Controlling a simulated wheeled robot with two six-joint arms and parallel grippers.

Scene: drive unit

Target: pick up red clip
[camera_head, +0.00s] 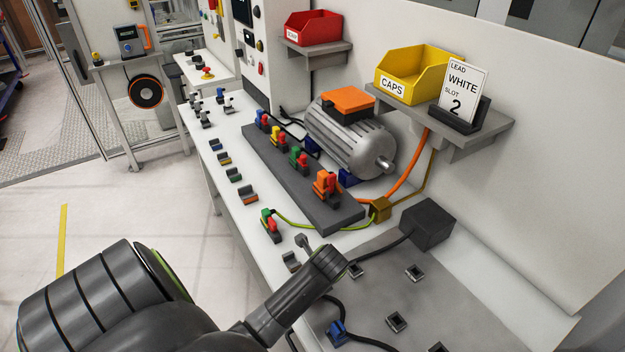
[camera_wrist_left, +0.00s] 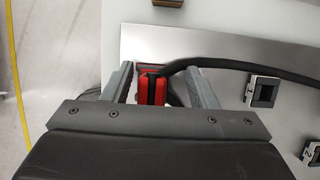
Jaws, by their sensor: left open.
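The red clip (camera_wrist_left: 153,89) shows in the left wrist view, with a black cable (camera_wrist_left: 215,63) running from it to the right. My left gripper (camera_wrist_left: 160,72) is open, with one finger on each side of the clip. The left finger looks close to the clip, and a wider gap shows on the right. I cannot tell whether either finger touches it. The gripper body hides the clip's near part. In the head view the end of my left arm (camera_head: 325,264) is over the front of the bench and hides this clip. My right gripper is not in view.
A grey plate with several square slots (camera_head: 396,321) lies to the right. A blue clip (camera_head: 337,331) with a cable is near the bottom. A dark rail (camera_head: 300,184) with coloured clips, a motor (camera_head: 352,137) and a black box (camera_head: 429,223) stand beyond my arm.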

